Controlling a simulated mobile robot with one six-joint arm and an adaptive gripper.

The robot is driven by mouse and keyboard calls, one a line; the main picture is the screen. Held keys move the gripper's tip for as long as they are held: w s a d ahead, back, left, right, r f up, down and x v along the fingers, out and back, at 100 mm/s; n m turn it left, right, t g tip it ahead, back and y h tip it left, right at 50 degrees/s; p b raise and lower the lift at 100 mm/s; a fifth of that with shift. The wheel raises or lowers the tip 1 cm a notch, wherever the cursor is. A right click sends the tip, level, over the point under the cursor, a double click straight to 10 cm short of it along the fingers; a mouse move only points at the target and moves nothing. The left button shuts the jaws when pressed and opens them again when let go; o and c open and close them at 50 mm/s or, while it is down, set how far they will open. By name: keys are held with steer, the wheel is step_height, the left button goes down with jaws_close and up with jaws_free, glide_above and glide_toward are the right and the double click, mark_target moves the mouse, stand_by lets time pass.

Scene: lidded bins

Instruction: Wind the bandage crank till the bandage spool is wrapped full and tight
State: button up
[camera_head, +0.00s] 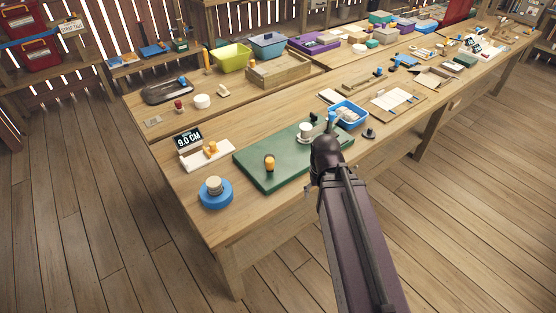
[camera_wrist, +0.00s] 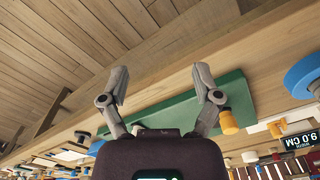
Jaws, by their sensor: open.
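A green board (camera_head: 262,172) lies near the table's front edge; it also shows in the wrist view (camera_wrist: 180,108). An orange knob (camera_head: 269,163), probably the crank handle, stands upright on it. A white spool-like cylinder (camera_head: 305,128) stands farther back on the board. I cannot tell how much is wound on it. A pale roll (camera_head: 214,184) sits on a blue disc (camera_head: 216,197) left of the board. My gripper (camera_wrist: 160,71) is open and empty, its fingers spread before the board. In the wrist view the orange knob (camera_wrist: 228,122) is beside the right finger, outside the jaws; contact is unclear.
A display reading 9.0 CM (camera_head: 188,139) stands behind a white tray with orange pieces (camera_head: 208,155). A blue bin (camera_head: 349,115) with pale items is close behind my gripper. A dark small knob (camera_head: 369,134) stands to the right. Bare wood lies around the blue disc.

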steer(key=w+a+r+n+p, duration=0.1)
steer(key=w+a+r+p, duration=0.4)
steer(key=w, duration=0.5)
step_height(320, 180, up, 3)
steer(key=n+p, duration=0.2)
steer(key=p, duration=0.1)
glide_above(269, 159)
steer(key=shift+d+r, duration=0.1)
steer(key=shift+r, duration=0.05)
steer(key=shift+f, duration=0.25)
step_height(269, 159, down, 13)
steer(key=b, duration=1.3)
steer(key=shift+f, duration=0.15)
steer(key=shift+c, duration=0.2)
jaws_close()
